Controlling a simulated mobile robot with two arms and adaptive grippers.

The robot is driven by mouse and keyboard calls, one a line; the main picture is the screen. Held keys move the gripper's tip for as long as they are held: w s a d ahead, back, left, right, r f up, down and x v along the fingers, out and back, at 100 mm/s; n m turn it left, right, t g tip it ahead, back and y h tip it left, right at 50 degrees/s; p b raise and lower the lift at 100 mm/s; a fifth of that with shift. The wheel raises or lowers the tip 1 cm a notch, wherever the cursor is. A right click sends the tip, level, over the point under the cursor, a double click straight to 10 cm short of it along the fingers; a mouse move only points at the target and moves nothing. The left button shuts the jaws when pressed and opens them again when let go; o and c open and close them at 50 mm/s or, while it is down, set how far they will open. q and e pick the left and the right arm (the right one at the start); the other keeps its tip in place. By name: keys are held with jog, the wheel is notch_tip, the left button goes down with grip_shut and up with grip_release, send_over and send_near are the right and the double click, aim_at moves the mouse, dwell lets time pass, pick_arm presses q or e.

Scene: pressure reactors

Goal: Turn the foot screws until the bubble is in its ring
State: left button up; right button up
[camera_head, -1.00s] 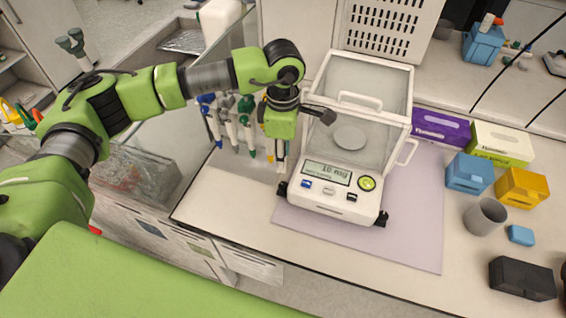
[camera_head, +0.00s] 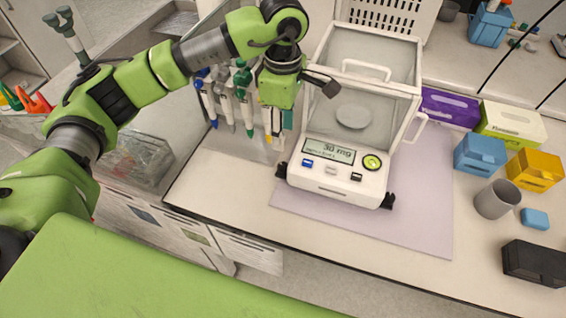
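The white balance (camera_head: 320,180) with a clear draft shield stands on a mat. Its display reads 30 mg. A round green bubble level (camera_head: 371,162) is on its front panel; the bubble is too small to place against its ring. Black foot screws show at the front left corner (camera_head: 281,170) and front right corner (camera_head: 388,201). My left gripper (camera_head: 272,138) points down, just behind and above the front left foot screw, apart from it in the picture. Its fingers are small and seen edge-on, so their opening is unclear. My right gripper is out of view.
Pipettes hang on a stand (camera_head: 228,95) close behind my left gripper. The lilac mat (camera_head: 425,215) has free room right of the balance. Farther right are blue (camera_head: 480,154) and yellow (camera_head: 535,170) boxes, a grey cup (camera_head: 497,199) and a black case (camera_head: 533,263).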

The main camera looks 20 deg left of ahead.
aim_at(283, 166)
pick_arm(q)
notch_tip(283, 166, down, 11)
jog(key=p, duration=0.3)
jog(key=shift+f, duration=0.65)
grip_shut()
